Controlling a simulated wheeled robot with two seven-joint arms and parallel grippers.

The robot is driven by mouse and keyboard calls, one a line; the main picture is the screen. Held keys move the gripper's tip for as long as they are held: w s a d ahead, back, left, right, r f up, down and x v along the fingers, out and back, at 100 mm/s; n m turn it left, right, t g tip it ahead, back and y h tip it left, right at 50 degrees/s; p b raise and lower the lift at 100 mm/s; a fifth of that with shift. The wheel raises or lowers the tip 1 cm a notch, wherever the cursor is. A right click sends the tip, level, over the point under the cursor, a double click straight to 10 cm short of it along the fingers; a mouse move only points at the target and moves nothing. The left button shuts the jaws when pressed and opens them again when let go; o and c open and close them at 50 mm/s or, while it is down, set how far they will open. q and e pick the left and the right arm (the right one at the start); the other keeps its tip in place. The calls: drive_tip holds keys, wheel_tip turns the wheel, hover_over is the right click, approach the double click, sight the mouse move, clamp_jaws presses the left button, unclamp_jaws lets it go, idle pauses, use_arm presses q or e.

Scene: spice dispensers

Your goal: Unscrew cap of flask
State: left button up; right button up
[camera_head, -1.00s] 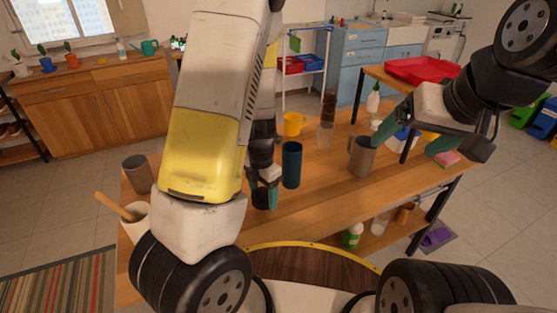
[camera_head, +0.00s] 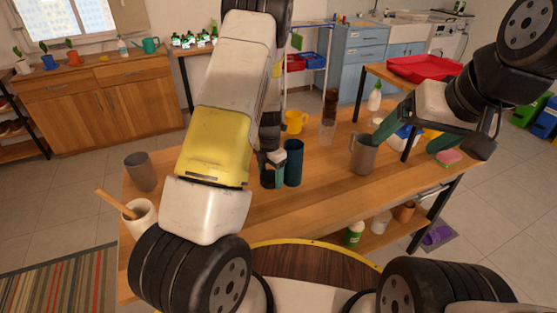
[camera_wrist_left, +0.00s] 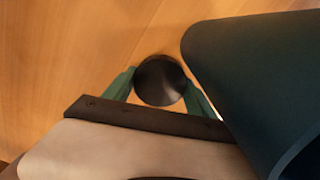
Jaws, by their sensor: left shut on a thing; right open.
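The flask (camera_head: 293,165) looks like the dark teal cylinder standing upright near the middle of the table. It fills the right side of the left wrist view (camera_wrist_left: 255,85). My left gripper (camera_head: 271,180) is just left of the flask, low over the table. In the wrist view its green fingers are shut on a dark round piece that looks like the cap (camera_wrist_left: 160,80). The cap shows apart from the flask there; in the head view the gripper hides it. My right gripper (camera_head: 405,148) is open and empty at the right, over the table's far side.
A grey-brown mug (camera_head: 363,155) stands close to my right gripper's left finger. A yellow mug (camera_head: 296,121), a clear glass (camera_head: 327,132) and a brown bottle (camera_head: 330,104) stand behind the flask. A grey cup (camera_head: 140,172) and a white crock (camera_head: 140,217) stand at left. The table's front middle is clear.

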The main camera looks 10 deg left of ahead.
use_arm(q)
drive_tip(key=shift+f, duration=0.1)
drive_tip(key=o, duration=1.6)
drive_tip(key=shift+c, duration=0.2)
